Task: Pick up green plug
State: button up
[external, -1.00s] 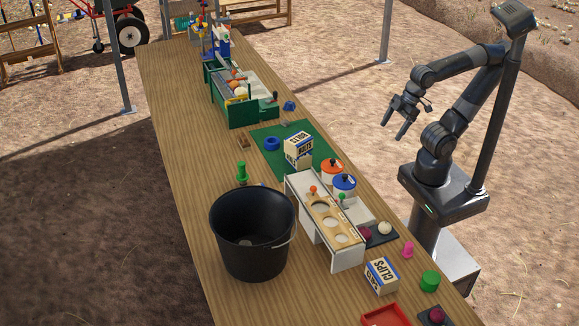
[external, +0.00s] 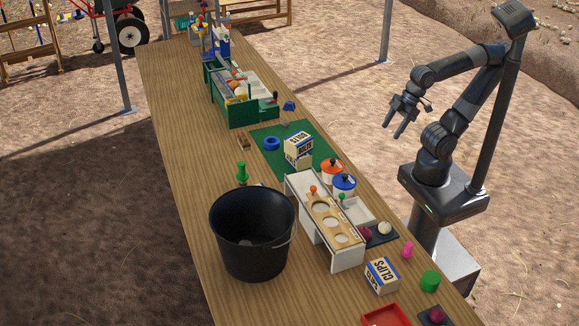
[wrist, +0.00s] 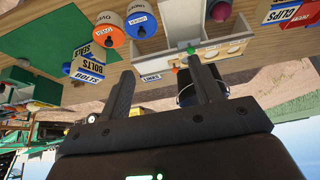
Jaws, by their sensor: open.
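A green peg-shaped piece (external: 242,173) stands upright on the table just behind the black bucket. A short green cylinder (external: 429,281) stands at the near right edge of the table. A small green knob (external: 342,197) shows at the white rack with round holes (external: 326,215), and in the wrist view (wrist: 191,50). I cannot tell for sure which of these is the plug. My gripper (external: 395,125) is open and empty, off the table's right side. In the wrist view its two fingers (wrist: 160,72) are spread apart with nothing held.
The black bucket (external: 252,235) stands at the near left. A clips box (external: 382,275), a pink peg (external: 407,249) and a red tray (external: 386,316) lie near the right edge. Orange and blue-lidded pots (external: 344,184) stand by the green mat (external: 268,160). The table's left strip is mostly clear.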

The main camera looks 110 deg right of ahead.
jog(key=shift+c, duration=0.4)
jog(key=m+h, duration=0.1)
jog(key=m, duration=0.1)
send_over(242, 163)
jog(key=s+a, duration=0.1)
jog(key=s, duration=0.3)
notch_tip(242, 163, down, 14)
jog(key=f, duration=0.1)
jog(key=shift+t, duration=0.4)
jog(key=x, duration=0.5)
jog(key=shift+w+d, duration=0.1)
jog(key=shift+s+x, duration=0.1)
jog(key=shift+x, duration=1.25)
jog(key=shift+s+x, duration=0.15)
jog(key=shift+x, duration=1.15)
jog(key=shift+d+f, duration=0.1)
jog(key=shift+d, duration=0.05)
jog(key=shift+c, duration=0.4)
jog(key=c, duration=1)
